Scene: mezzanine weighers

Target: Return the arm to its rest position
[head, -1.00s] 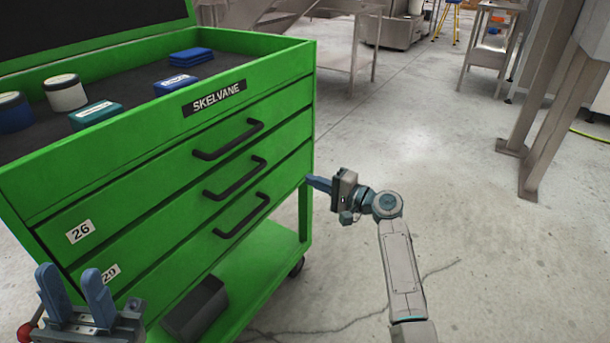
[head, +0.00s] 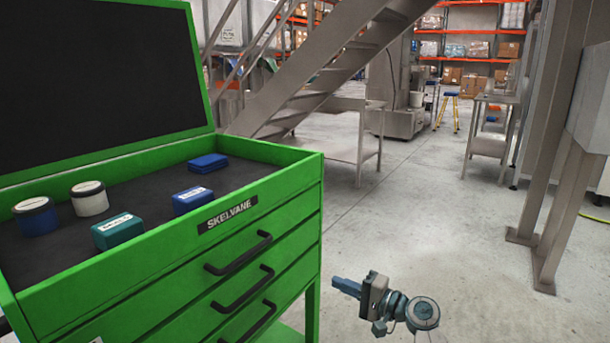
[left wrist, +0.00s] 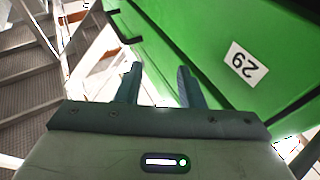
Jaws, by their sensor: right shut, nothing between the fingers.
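My right gripper (head: 347,288) is shut and empty in the head view. It is low, just to the right of the green tool cabinet (head: 150,265), pointing left toward its front right corner. My left gripper is outside the head view. In the left wrist view my left gripper (left wrist: 158,85) has its two fingers apart with nothing between them.
On the cabinet's dark top lie two round tins (head: 89,198), a teal box (head: 118,230) and blue boxes (head: 192,199). Black drawer handles (head: 238,253) stick out in front. A steel table (head: 345,130) and stairs (head: 325,65) stand behind. Floor to the right is open up to steel posts (head: 550,150).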

